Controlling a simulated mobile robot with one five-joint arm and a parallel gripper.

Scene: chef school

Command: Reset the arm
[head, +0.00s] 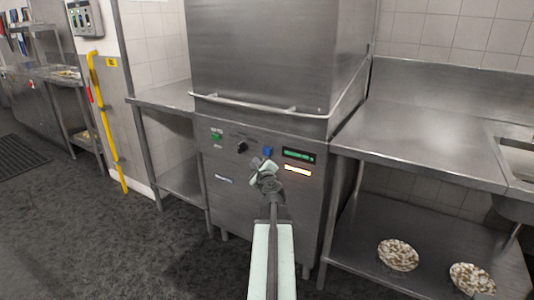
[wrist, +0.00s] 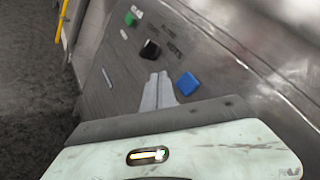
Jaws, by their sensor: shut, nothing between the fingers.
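My gripper (head: 264,167) is in front of the control panel of a steel dishwasher machine (head: 270,50) in the head view. In the wrist view my gripper (wrist: 158,90) has its two pale fingers together, with nothing between them. The fingertips point at the panel, between and below a black knob (wrist: 150,49) and a blue button (wrist: 188,83). I cannot tell whether they touch the panel. A green button (wrist: 131,19) is farther up to the left. My arm reaches forward from the bottom of the head view.
A steel counter (head: 430,130) stands at the right, with two patterned plates (head: 398,255) (head: 472,280) on its lower shelf. A narrow steel table (head: 165,97) is at the left. A yellow pole (head: 105,120) stands by the wall. The dark floor (head: 90,220) at left is clear.

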